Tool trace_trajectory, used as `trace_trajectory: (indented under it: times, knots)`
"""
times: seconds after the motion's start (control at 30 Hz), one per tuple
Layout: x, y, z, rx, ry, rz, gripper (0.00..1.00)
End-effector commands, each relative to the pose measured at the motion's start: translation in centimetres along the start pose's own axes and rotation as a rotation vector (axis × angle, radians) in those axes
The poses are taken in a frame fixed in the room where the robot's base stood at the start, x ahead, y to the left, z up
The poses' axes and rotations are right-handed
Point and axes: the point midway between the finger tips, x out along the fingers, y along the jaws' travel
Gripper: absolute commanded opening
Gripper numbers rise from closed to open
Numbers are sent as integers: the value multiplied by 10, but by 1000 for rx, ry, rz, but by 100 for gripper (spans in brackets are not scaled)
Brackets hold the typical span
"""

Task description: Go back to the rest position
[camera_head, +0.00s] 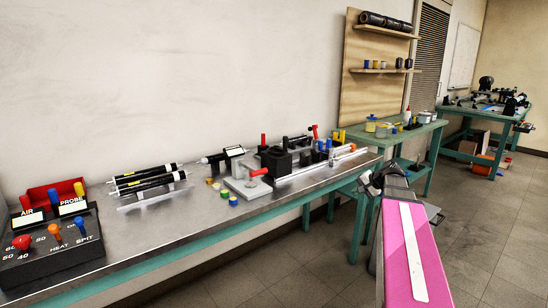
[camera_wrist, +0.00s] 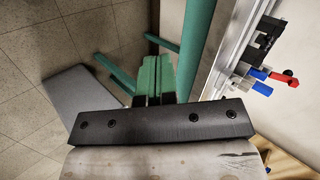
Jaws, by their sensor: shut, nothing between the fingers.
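My arm, in a pink and white cover, reaches in from the lower right of the head view. My gripper (camera_head: 378,178) is at its far end, dark and small, just past the right end of the long metal-topped bench (camera_head: 190,218). In the wrist view two green fingers of my gripper (camera_wrist: 153,62) lie side by side, shut, with nothing between them. They point past a dark bar with screws, over the floor beside teal legs.
The bench carries a control box (camera_head: 50,250) with knobs, black tubes (camera_head: 145,182) and a black clamp block (camera_head: 276,162). A second green table (camera_head: 405,130) stands behind, with jars. Open tiled floor (camera_head: 490,225) lies at the right.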

Motion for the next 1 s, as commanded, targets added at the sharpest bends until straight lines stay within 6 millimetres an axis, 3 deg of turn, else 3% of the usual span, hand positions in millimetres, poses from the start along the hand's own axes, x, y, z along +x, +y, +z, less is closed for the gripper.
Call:
trace_trajectory:
  times: [0.03,0.2,0.33,0.5,0.7,1.0]
  knots:
    - [22,12,29,-32,-30,59,0]
    - [80,53,103,-167,-116,266,0]
    - [110,85,159,-287,-186,419,0]
    - [131,123,221,-450,-269,599,0]
    - [139,148,259,-580,-327,724,0]
    - [140,154,265,-613,-339,754,0]
